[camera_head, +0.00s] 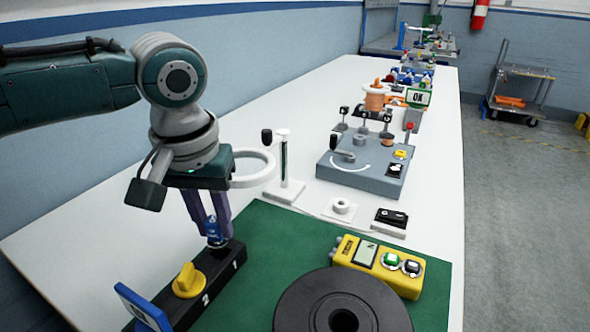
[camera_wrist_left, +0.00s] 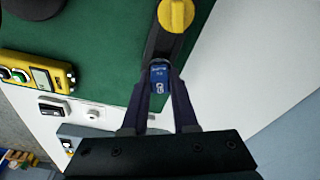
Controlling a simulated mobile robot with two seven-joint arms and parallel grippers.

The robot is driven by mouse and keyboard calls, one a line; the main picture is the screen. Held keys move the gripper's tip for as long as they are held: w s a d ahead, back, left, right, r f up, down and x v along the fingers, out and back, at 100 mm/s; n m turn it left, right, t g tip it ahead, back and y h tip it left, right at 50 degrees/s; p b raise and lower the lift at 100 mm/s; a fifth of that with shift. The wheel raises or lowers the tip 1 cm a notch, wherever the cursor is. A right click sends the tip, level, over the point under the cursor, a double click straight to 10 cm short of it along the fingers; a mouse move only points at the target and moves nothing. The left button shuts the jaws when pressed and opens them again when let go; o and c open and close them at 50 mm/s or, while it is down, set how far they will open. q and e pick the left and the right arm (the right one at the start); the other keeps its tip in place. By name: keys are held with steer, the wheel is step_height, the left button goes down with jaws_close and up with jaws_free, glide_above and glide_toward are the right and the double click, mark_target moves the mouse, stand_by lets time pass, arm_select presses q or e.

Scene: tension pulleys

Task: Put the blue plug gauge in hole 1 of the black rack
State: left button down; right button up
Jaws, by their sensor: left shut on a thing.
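The black rack (camera_head: 228,270) lies on the green mat, with white marks 1 and 2 on it. My left gripper (camera_head: 213,236) points down at the end marked 1. It is shut on the blue plug gauge (camera_head: 212,227), which stands about upright over that end. The gauge's lower end is at or just above the rack top; I cannot tell how far it is in hole 1. The gauge (camera_wrist_left: 160,76) shows between the fingers in the left wrist view. A yellow gauge (camera_head: 188,281) stands in the rack by mark 2. My right gripper is out of view.
A yellow meter box (camera_head: 378,265) and a dark round disc (camera_head: 343,305) lie on the green mat (camera_head: 290,240). A grey fixture (camera_head: 362,165) is farther back. A blue-framed sign (camera_head: 143,308) is at the rack's near end.

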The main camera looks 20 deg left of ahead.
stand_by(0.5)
arm_select(q)
steer(key=shift+p, duration=0.45)
stand_by(0.4)
steer(key=shift+p, duration=0.45)
steer(key=shift+f, duration=0.15)
steer(key=shift+f+b, duration=0.75)
steer(key=shift+f, duration=0.25)
